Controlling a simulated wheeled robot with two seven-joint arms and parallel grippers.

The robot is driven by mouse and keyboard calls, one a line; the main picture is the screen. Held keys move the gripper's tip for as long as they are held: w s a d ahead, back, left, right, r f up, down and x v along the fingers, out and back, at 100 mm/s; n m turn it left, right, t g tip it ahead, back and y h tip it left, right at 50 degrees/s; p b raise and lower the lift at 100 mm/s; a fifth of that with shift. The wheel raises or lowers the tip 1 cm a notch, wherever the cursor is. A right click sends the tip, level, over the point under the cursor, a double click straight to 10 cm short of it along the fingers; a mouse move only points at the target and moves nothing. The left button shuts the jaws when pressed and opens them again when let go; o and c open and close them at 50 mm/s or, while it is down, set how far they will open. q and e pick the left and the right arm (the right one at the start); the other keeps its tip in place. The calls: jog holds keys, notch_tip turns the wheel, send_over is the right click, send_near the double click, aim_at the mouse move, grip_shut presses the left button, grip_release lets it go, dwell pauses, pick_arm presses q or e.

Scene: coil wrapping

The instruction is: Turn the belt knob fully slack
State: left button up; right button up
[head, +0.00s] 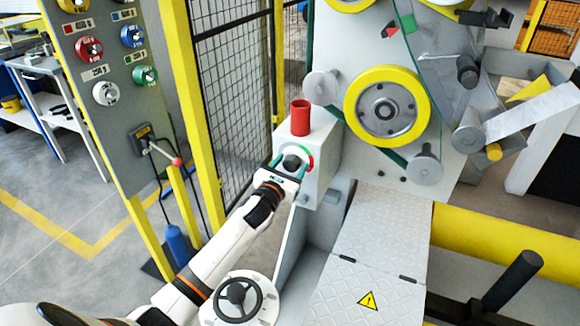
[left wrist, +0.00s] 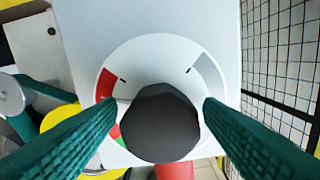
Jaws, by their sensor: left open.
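The belt knob (head: 292,162) is a dark faceted knob on the front of a light grey box (head: 318,175). In the left wrist view the knob (left wrist: 160,124) sits in front of a round white dial (left wrist: 155,60). The dial has a red band at left, a green band below it and a grey band at upper right. My left gripper (head: 287,167) is at the knob, open. Its two green fingers stand on either side of the knob in the left wrist view (left wrist: 161,107), with small gaps visible. The knob hides the dial's lower part, and no pointer is clear. My right gripper is not in view.
A red cylinder (head: 300,117) stands on top of the box. A yellow-rimmed wheel (head: 387,107) and grey rollers (head: 425,168) are to the right. A handwheel (head: 237,297) is below. A mesh fence (head: 235,85) and a button panel (head: 100,60) stand left.

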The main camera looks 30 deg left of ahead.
pick_arm(q)
jog(key=c, duration=1)
